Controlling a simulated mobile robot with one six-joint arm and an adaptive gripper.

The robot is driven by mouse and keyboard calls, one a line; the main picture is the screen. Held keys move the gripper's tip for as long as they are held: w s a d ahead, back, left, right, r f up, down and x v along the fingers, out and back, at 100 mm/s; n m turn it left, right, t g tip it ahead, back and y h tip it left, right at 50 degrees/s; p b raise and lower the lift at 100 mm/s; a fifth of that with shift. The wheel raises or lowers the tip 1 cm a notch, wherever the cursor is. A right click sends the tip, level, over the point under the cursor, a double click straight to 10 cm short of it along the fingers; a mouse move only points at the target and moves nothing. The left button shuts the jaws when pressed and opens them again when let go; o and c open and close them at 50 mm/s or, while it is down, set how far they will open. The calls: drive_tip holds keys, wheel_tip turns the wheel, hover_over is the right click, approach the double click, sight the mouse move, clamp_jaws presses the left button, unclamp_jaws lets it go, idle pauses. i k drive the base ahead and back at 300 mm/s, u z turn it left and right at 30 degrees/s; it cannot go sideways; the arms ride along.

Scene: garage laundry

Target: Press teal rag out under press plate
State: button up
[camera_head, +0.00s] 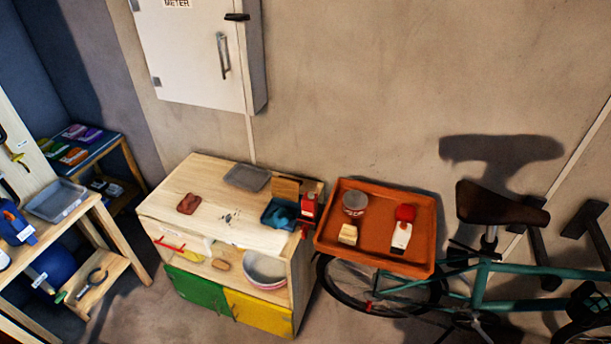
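The teal rag (280,213) looks like the crumpled teal item in a dark blue tray (268,225) at the right end of the wooden bench top. A brown wooden piece (286,187) stands just behind that tray; I cannot tell whether it is the press plate. A red item (308,208) is at the tray's right side, by the bench edge. The rag shows from above, with no plate visibly covering it. My gripper is not in view.
The wooden bench (205,183) also holds a reddish-brown rag (188,204), a grey tray (247,177) and dark specks. To its right, an orange tray (376,253) carries a can, a pale block and a red-capped bottle. A teal bicycle (525,273) stands against the wall.

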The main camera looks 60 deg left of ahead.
sight(286, 188)
drive_tip(key=z, duration=0.15)
drive_tip(key=k, duration=1.3)
drive_tip(key=u, duration=1.4)
drive_tip(key=i, duration=0.65)
drive_tip(key=u, duration=0.1)
